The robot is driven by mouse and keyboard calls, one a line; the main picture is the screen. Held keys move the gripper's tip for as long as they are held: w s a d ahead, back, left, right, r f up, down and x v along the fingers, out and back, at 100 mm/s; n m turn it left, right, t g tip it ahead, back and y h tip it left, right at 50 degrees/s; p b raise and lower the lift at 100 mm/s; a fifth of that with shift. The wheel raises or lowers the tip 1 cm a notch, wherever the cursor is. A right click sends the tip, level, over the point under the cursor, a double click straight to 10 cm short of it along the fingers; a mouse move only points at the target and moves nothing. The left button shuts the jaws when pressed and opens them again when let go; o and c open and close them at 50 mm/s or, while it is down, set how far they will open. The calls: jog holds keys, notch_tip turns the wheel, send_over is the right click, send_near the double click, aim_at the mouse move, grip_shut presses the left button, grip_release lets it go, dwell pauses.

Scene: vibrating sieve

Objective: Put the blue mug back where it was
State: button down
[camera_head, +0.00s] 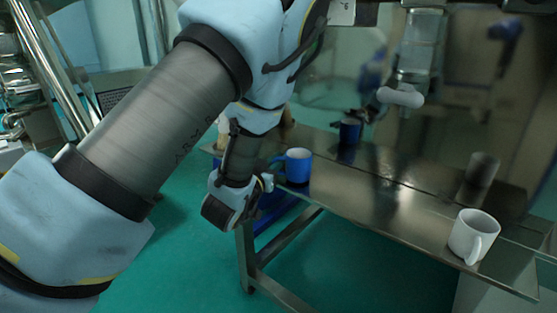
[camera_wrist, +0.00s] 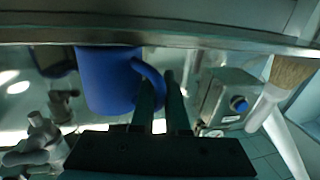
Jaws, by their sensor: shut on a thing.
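The blue mug (camera_head: 298,164) is upright at the left part of the steel table (camera_head: 372,205), close to its front edge. I cannot tell whether its base touches the top. My gripper (camera_head: 267,183) is just left of the mug, reaching in from the front edge. In the wrist view the blue mug (camera_wrist: 103,82) is left of the two fingers, and my gripper (camera_wrist: 162,82) is shut on its handle. The arm hides part of the table's left end.
A white mug (camera_head: 472,236) stands near the table's right front. A brush (camera_wrist: 284,82) and a metal box with a blue knob (camera_wrist: 222,98) show in the wrist view. The shiny back panel mirrors the mugs. The table between the mugs is clear.

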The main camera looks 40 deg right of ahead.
jog(key=shift+f, duration=0.3)
jog(key=c, duration=0.8)
grip_release()
jog(key=shift+c, duration=0.2)
jog(key=shift+b, duration=0.3)
jog(key=p+v, duration=0.5)
jog(key=v, duration=0.5)
jog(key=shift+a, duration=0.4)
